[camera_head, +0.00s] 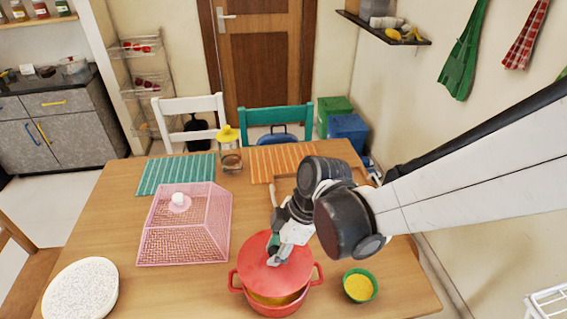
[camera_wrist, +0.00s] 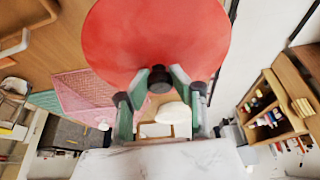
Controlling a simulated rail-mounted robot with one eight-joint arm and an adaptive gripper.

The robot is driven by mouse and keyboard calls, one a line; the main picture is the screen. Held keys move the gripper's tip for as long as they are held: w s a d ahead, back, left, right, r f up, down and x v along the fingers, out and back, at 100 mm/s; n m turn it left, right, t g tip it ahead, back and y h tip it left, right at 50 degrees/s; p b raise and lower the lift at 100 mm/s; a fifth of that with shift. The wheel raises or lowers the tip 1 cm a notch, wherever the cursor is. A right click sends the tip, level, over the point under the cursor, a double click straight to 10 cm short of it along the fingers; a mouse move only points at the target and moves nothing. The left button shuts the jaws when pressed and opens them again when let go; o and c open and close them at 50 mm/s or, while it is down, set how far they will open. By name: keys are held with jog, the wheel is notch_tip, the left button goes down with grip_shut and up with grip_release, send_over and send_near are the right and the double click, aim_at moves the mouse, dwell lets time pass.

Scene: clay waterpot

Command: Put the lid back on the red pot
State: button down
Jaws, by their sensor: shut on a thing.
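The red lid (camera_head: 256,268) is a flat disc with a dark knob. My gripper (camera_head: 279,258) is shut on the knob, which shows between the fingertips in the wrist view (camera_wrist: 159,79); the lid's red face (camera_wrist: 160,30) fills the top middle there. The red pot (camera_head: 272,309) stands on the table with two side handles. The lid is over the pot and hides most of its opening. A strip of yellow contents (camera_head: 278,298) shows along the pot's front edge, so the lid does not fully cover it in this view.
A green bowl of yellow food (camera_head: 359,286) stands close right of the pot. A pink mesh cover (camera_head: 185,228) stands to the left and a white round mat (camera_head: 80,290) lies at front left. A glass jar with a yellow top (camera_head: 230,152) stands farther back.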

jog(key=shift+f+b, duration=1.4)
jog(key=shift+f, duration=0.65)
jog(key=shift+f+b, duration=0.95)
jog(key=shift+f+b, duration=0.2)
jog(key=shift+b, duration=0.45)
dwell(0.3)
dwell(0.4)
jog(key=c, duration=1)
grip_release()
jog(key=shift+r, duration=0.1)
jog(key=shift+r+p, duration=2.6)
jog(key=shift+r, duration=0.85)
